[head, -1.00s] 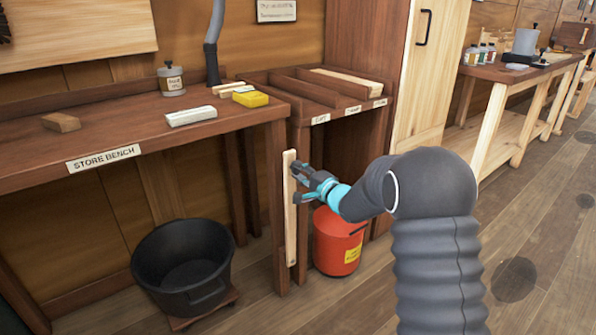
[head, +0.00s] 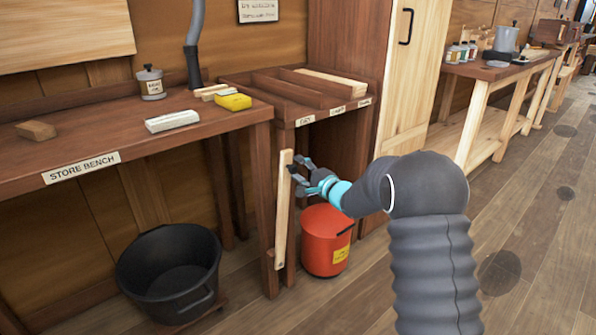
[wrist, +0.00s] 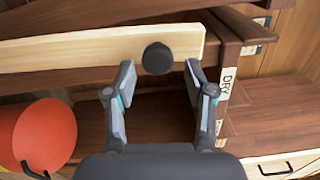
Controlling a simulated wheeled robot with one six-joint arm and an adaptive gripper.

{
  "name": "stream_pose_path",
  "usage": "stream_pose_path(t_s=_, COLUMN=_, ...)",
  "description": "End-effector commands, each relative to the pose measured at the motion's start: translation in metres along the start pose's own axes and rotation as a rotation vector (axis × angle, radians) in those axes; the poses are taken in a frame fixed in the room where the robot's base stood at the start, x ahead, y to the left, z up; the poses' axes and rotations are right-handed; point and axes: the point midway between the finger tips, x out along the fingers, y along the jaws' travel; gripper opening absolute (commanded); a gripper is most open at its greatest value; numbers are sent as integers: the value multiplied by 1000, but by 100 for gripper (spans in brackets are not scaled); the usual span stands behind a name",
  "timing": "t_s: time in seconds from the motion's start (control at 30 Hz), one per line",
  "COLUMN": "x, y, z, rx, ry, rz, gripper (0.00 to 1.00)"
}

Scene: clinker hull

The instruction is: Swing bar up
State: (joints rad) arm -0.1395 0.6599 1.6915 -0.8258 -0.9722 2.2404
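The bar is a pale wooden strip (head: 284,210) at the front leg of the store bench. It stands nearly upright, its top leaning slightly right, and its lower end is by a small block on the leg. In the wrist view the bar (wrist: 70,53) crosses the upper part, with a round black knob (wrist: 158,58) near its end. My gripper (head: 298,174) is at the bar's upper part. In the wrist view its fingers (wrist: 159,68) are apart, one on each side of the knob, with gaps to it. Whether the fingertips touch the bar cannot be told.
A red bucket (head: 326,245) stands just right of the bar, under the labelled rack (head: 290,108). A black tub (head: 168,275) is on the floor at left. The store bench (head: 130,150) holds a tin, blocks and a yellow piece. Open floor (head: 540,250) lies to the right.

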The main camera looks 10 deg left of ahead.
Motion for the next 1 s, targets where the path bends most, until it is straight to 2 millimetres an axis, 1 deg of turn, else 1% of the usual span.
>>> stream_pose_path(t_s=0.23, x=1, y=1, z=5, rx=0, ry=-7, rz=2, gripper=54)
stream_pose_path(t_s=0.37, x=-10, y=0, z=3, rx=0, ry=-5, rz=2, gripper=54)
stream_pose_path(t_s=0.47, x=-25, y=1, z=2, rx=0, ry=-4, rz=2, gripper=54)
stream_pose_path(t_s=0.7, x=-74, y=0, z=1, rx=1, ry=-2, rz=2, gripper=54)
stream_pose_path(t_s=0.8, x=-91, y=0, z=2, rx=-1, ry=-3, rz=1, gripper=54)
stream_pose_path(t_s=0.9, x=-104, y=0, z=1, rx=-1, ry=-2, rz=1, gripper=54)
stream_pose_path(t_s=1.0, x=-113, y=0, z=1, rx=-1, ry=-3, rz=1, gripper=54)
